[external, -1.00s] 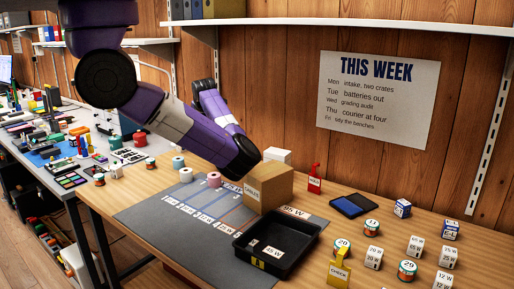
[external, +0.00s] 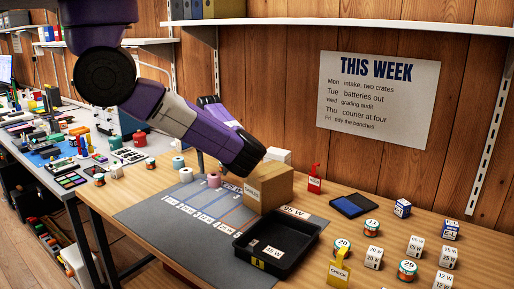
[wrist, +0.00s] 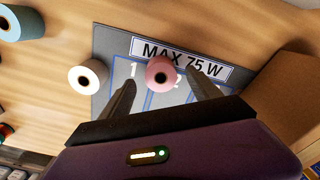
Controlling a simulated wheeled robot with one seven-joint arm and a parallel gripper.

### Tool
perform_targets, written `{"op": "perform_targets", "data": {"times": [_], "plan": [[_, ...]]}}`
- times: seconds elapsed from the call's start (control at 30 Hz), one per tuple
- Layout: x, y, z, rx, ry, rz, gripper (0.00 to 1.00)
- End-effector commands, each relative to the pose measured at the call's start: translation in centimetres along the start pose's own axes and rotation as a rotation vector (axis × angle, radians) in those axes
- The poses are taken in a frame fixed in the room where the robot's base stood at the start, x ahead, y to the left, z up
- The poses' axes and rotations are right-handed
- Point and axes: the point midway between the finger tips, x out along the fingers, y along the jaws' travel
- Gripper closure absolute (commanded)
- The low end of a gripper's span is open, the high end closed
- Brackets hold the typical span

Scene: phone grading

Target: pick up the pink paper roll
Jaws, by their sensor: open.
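The pink paper roll (external: 214,181) stands upright on the grey mat (external: 150,217), near its back edge and left of the cardboard box. In the wrist view the pink roll (wrist: 160,72) shows its top and dark core hole, just beyond and between the fingertips of my gripper (wrist: 160,84). The two dark fingers are apart with nothing held between them. In the external view my gripper is mostly hidden behind my own forearm and the box.
The cardboard box (external: 268,188) stands close on the right. A black tray (external: 245,258) sits in front.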

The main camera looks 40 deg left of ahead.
Motion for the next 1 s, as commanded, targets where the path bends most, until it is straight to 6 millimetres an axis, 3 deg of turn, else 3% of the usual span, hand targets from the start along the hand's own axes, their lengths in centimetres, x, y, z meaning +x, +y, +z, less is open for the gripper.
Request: {"op": "perform_targets", "data": {"times": [0.2, 0.53, 0.87, 1.0], "plan": [[3.0, -0.1, -0.4, 0.002, 0.002, 0.002, 0.28], [3.7, -0.1, -0.3, 0.002, 0.000, 0.001, 0.28], [3.7, -0.1, -0.3, 0.002, 0.000, 0.001, 0.93], [3.6, -0.1, -0.3, 0.002, -0.001, 0.001, 0.95]]}}
